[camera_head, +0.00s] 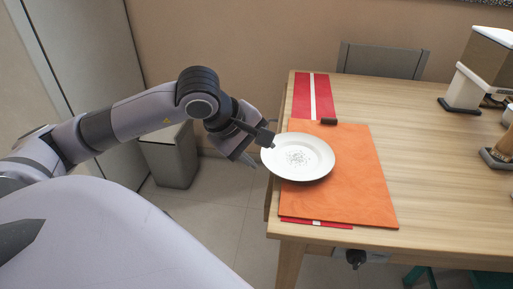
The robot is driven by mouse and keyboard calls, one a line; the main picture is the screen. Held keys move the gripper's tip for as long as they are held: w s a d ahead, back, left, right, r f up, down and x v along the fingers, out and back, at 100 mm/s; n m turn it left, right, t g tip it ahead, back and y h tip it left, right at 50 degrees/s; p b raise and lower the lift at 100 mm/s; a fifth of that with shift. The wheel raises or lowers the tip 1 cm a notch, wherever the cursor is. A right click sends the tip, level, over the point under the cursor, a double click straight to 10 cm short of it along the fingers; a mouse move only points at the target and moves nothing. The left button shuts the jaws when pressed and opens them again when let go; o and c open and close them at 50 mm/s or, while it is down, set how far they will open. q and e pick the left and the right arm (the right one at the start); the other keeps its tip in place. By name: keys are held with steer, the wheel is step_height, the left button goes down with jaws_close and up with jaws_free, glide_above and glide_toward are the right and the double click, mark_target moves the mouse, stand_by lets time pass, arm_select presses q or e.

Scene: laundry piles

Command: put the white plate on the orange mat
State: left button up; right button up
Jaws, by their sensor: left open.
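My left gripper (263,152) is open at the plate's left rim, with one fingertip overlapping the rim in the picture. I cannot tell whether it touches the plate. My right gripper is not in view.
The mat lies over a red and white striped runner (312,97) on the wooden table (420,130). A small dark block (328,121) is at the mat's far edge. Appliances (485,70) stand at the right. A chair (380,60) is behind, and a grey bin (170,157) stands left.

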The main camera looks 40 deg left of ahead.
mark_target(273, 166)
arm_select(q)
steer(key=x, duration=0.7)
steer(key=shift+s+d, duration=0.1)
jaws_close()
